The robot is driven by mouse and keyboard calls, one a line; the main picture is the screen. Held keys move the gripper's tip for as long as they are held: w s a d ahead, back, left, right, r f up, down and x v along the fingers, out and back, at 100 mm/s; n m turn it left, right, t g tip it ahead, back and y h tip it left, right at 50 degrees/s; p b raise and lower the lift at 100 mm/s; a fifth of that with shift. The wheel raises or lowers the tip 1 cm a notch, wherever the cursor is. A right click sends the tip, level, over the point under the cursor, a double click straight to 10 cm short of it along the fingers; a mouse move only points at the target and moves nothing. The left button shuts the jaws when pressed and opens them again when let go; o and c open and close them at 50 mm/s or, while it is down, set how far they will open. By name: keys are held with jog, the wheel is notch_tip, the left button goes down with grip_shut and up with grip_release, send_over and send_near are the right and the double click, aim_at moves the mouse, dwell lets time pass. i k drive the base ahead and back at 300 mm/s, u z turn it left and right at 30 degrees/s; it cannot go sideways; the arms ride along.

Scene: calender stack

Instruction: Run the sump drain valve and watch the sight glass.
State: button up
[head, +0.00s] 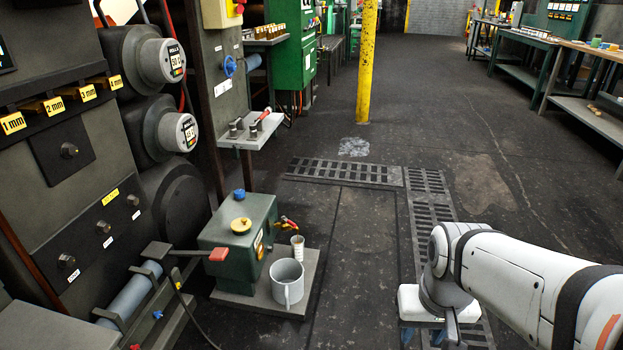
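A green sump-like box (228,245) stands low on a grey base plate (318,262), left of centre. A grey mug (287,283) stands in front on the plate. I cannot single out a sight glass. My gripper (424,335) is at the bottom right, apart from these; its fingertips are cut off by the frame edge.
Dark machine panels with gauges (170,60) fill the left. A small shelf (252,133), blue handwheel (229,66) and yellow post (367,65) lie beyond. Floor between box and arm is clear.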

aim_at(284, 219)
jog(key=i, duration=1.4)
jog(key=z, duration=0.05)
